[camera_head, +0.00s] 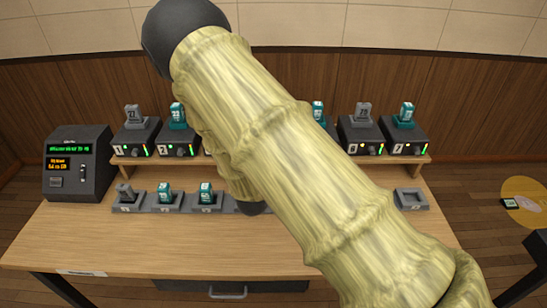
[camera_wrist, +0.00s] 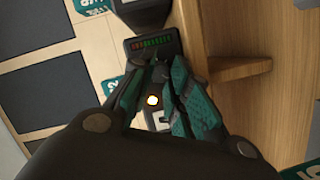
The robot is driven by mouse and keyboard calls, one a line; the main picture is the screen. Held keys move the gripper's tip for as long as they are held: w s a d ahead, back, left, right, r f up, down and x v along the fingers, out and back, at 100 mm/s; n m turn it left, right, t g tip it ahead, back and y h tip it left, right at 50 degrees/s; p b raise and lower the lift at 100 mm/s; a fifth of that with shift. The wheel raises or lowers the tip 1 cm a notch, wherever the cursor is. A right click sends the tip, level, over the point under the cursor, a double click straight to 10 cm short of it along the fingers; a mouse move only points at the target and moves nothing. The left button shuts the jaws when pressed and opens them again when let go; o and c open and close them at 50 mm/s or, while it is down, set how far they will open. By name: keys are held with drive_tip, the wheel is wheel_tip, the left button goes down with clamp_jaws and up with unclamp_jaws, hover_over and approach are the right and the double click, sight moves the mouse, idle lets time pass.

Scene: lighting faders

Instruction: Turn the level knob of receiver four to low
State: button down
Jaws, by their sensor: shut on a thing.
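In the wrist view my gripper (camera_wrist: 160,68) has dark fingers with teal pads. Its fingertips are together at the front of a dark receiver (camera_wrist: 153,42) with a row of red and green lights. They are closed on what appears to be that receiver's knob, which the fingers hide. The knob's angle and the receiver's number cannot be read. A small bright light (camera_wrist: 152,100) shows between the fingers. In the head view my arm covers the middle receivers and my gripper is hidden.
Receivers with upright packs show at the left (camera_head: 134,137) and right (camera_head: 403,139) of the shelf (camera_head: 188,160). Several charging cradles (camera_head: 411,199) line the table (camera_head: 80,235) below. A console (camera_head: 76,165) stands at the far left. The front of the table is clear at left.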

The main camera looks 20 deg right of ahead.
drive_tip(key=c, duration=1.3)
unclamp_jaws()
drive_tip(key=shift+v, duration=4)
